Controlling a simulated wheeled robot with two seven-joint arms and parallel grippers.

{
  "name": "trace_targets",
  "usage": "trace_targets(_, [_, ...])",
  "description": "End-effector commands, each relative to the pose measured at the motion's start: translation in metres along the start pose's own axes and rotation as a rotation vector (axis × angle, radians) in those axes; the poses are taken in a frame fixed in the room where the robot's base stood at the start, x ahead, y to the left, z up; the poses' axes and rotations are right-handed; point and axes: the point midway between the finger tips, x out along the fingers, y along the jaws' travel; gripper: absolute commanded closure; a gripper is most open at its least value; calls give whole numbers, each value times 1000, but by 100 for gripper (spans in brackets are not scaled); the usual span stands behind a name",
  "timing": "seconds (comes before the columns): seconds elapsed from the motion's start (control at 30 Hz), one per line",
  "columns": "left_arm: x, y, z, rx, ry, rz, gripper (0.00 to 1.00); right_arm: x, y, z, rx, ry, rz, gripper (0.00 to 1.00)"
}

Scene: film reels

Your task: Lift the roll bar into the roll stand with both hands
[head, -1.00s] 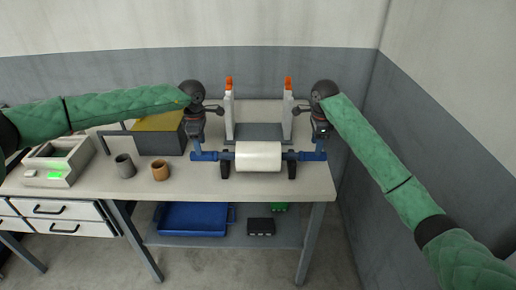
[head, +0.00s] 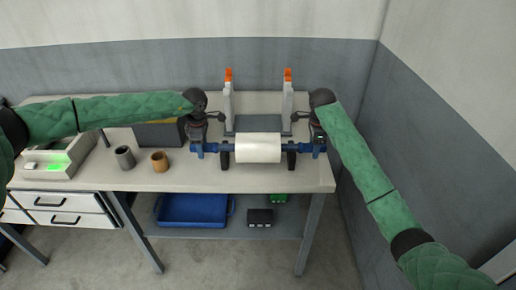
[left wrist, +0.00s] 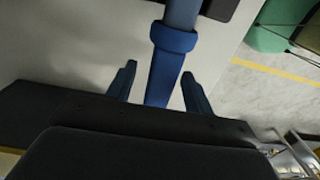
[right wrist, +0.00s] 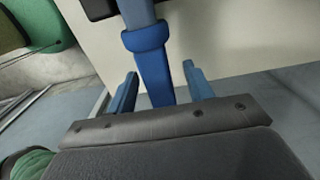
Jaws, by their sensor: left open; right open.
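The roll bar, a blue bar with a white roll (head: 258,148) on its middle, lies level across two black supports (head: 291,156) on the bench. The roll stand, two pale uprights with orange tips (head: 288,95), stands just behind it. My left gripper (head: 197,151) is open at the bar's left end; in the left wrist view its fingers lie either side of the blue bar end (left wrist: 164,75). My right gripper (head: 320,149) is open at the right end; in the right wrist view its fingers also flank the bar end (right wrist: 153,75). Contact cannot be told.
On the bench to the left are a grey cup (head: 124,157), a brown cup (head: 159,161), a dark box (head: 158,135) and a pale device with a green light (head: 55,160). A blue tray (head: 193,209) sits on the lower shelf. A wall stands close on the right.

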Motion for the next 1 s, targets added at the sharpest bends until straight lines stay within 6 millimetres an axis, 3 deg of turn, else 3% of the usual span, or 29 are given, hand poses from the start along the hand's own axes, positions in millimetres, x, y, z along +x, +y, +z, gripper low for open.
trace_targets(0.2, [12, 0, 0, -1, 0, 0, 48, 14, 1, 0, -1, 0, 2, 48])
trace_targets(0.57, [15, 0, 0, -1, 0, 1, 48, 16, 0, -1, 0, 1, 2, 48])
trace_targets(0.83, [14, 0, 0, -1, 0, 0, 100, 16, 0, 0, 0, 1, 2, 100])
trace_targets(1.0, [14, 0, 0, -1, 0, 0, 100, 15, 0, 0, 0, 1, 2, 100])
